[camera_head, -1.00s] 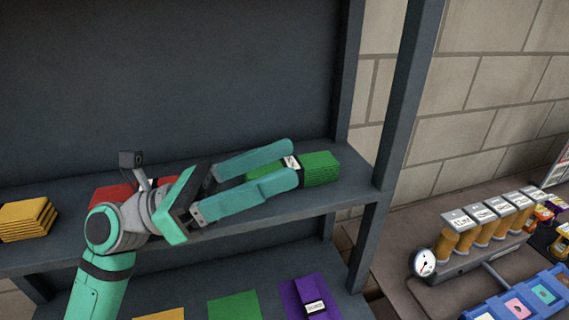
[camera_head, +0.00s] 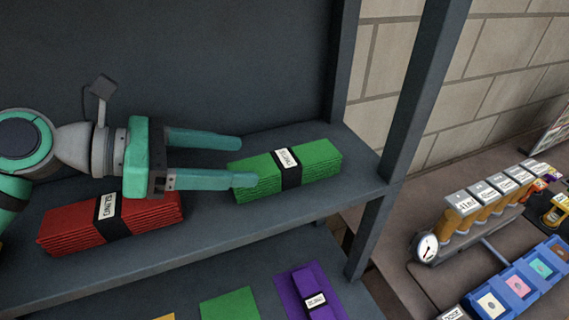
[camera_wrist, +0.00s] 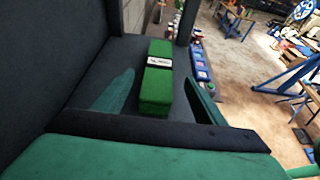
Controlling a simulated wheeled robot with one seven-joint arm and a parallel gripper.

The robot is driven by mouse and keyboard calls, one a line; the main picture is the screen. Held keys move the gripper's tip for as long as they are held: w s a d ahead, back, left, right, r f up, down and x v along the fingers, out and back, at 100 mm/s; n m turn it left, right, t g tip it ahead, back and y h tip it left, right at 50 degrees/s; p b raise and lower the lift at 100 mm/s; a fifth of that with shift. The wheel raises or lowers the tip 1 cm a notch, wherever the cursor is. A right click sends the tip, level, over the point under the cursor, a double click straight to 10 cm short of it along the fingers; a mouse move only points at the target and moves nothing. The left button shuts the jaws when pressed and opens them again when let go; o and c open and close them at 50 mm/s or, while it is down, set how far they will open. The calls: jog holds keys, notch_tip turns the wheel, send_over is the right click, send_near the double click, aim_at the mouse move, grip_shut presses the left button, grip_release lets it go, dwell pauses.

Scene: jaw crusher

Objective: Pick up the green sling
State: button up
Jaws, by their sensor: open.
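The green sling (camera_head: 318,157) is a folded bundle with a black band and a white label. It lies on the upper shelf at the right, near the post. In the wrist view the green sling (camera_wrist: 156,88) lies lengthwise between the two fingers, beyond the palm. My gripper (camera_head: 240,162) is open and empty. Its fingertips are at the left end of the sling, one behind and one in front, the front one overlapping the sling's near left corner in the picture. Whether they touch it I cannot tell.
A red folded sling (camera_head: 160,213) lies on the same shelf, below my gripper in the picture. A purple sling (camera_head: 300,281) is on the lower shelf. A shelf post (camera_head: 420,90) stands right of the green sling. A bench with a gauge (camera_head: 427,247) is further right.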

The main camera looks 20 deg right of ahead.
aim_at(285, 159)
jog(key=x, duration=0.3)
jog(key=shift+d, duration=0.15)
jog(key=x, duration=0.5)
jog(key=shift+w+d+r, duration=0.1)
jog(key=shift+w+r, duration=0.05)
jog(key=shift+r, duration=0.1)
jog(key=c, duration=1.5)
